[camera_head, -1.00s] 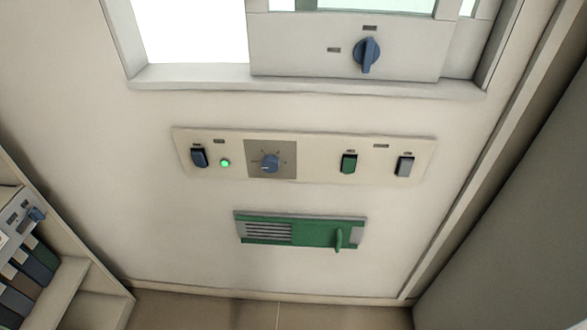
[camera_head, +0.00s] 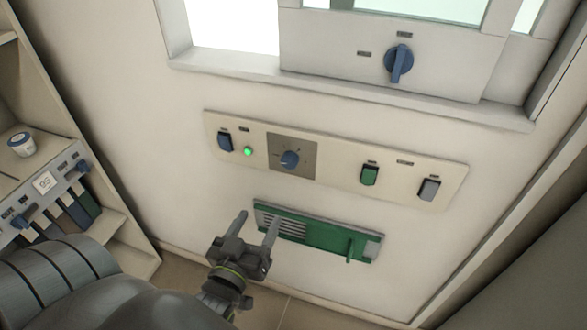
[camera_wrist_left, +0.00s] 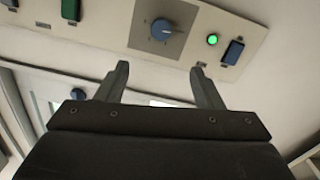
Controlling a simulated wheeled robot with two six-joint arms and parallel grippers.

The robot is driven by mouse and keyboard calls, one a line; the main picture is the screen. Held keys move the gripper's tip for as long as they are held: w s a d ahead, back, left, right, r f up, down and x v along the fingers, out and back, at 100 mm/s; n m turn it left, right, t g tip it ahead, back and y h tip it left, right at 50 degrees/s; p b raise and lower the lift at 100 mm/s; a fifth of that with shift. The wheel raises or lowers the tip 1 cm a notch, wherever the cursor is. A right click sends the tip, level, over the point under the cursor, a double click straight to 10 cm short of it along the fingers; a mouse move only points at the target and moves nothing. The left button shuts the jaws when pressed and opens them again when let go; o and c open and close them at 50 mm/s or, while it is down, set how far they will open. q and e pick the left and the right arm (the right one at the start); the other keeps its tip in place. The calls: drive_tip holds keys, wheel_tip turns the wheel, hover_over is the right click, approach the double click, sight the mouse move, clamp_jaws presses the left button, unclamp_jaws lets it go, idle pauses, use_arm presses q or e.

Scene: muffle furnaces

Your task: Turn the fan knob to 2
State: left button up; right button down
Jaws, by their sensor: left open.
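The fan knob, a blue dial on a grey square plate, seems to be the one (camera_head: 290,159) on the cream control panel (camera_head: 330,160); its marks are too small to read. The dial also shows in the left wrist view (camera_wrist_left: 161,29), beyond my fingertips. My left gripper (camera_head: 257,221) is open and empty, below the panel and in front of the left part of the green vent. In the left wrist view its two fingers (camera_wrist_left: 158,72) stand apart, touching nothing. My right gripper is not in view.
A blue rocker switch (camera_head: 225,142), a lit green lamp (camera_head: 248,151), a green switch (camera_head: 369,175) and a grey switch (camera_head: 429,188) share the panel. Below is a green vent with a lever (camera_head: 325,236). Above is another blue knob (camera_head: 399,63). A shelf unit (camera_head: 120,205) stands left.

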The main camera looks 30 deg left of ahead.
sight(288, 164)
use_arm(q)
drive_tip(key=x, duration=1.7)
drive_tip(key=shift+w, duration=0.1)
drive_tip(key=c, duration=1)
